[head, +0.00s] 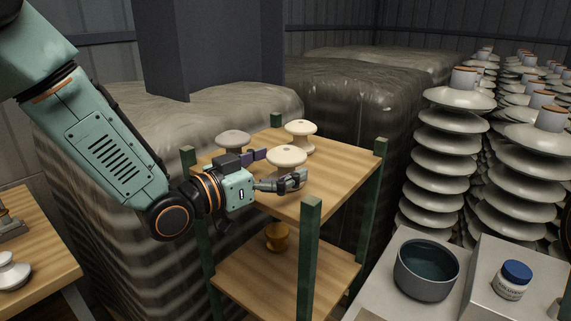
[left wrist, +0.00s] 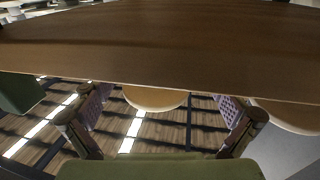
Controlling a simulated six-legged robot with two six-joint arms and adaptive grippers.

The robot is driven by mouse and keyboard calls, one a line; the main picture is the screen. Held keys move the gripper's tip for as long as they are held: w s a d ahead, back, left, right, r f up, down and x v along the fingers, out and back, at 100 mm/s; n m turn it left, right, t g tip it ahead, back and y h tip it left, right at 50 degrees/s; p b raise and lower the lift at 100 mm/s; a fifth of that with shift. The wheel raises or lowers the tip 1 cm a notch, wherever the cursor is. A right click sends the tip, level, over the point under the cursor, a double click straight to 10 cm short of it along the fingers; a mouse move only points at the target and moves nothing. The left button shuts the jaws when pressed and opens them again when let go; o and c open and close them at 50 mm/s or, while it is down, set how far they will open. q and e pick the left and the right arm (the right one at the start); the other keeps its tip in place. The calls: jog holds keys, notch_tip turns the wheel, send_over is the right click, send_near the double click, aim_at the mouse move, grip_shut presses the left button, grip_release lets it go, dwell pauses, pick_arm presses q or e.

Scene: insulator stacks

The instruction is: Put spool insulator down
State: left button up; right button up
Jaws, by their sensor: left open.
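A cream spool insulator (head: 288,158) stands upright on the wooden top shelf (head: 340,165) of a green-posted rack. My left gripper (head: 281,170) is open at this spool, with one finger on its far side and one on its near side. In the left wrist view the fingers (left wrist: 160,116) are spread wide, and a pale rounded piece (left wrist: 155,98) shows between them with a gap on each side. Two more spools stand on the shelf, a greyish one (head: 234,138) behind the gripper and a cream one (head: 300,134) farther back. My right gripper is not in view.
A brown pot (head: 277,237) stands on the lower shelf. At right, a grey bowl (head: 427,268) and a blue-capped jar (head: 512,280) stand near tall insulator stacks (head: 450,150). Another table (head: 40,235) is at left. The shelf's right part is clear.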

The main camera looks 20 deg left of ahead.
pick_arm(q)
jog(key=shift+w+d, duration=0.65)
jog(key=shift+d, duration=0.25)
jog(key=shift+s+a, duration=0.1)
jog(key=shift+a, duration=0.55)
jog(key=shift+c, duration=1.1)
jog(key=shift+d, duration=0.5)
jog(key=c, duration=0.5)
jog(key=shift+c, duration=0.4)
jog(key=shift+a, duration=0.35)
jog(key=c, duration=0.5)
jog(key=shift+d, duration=0.25)
jog(key=c, duration=0.5)
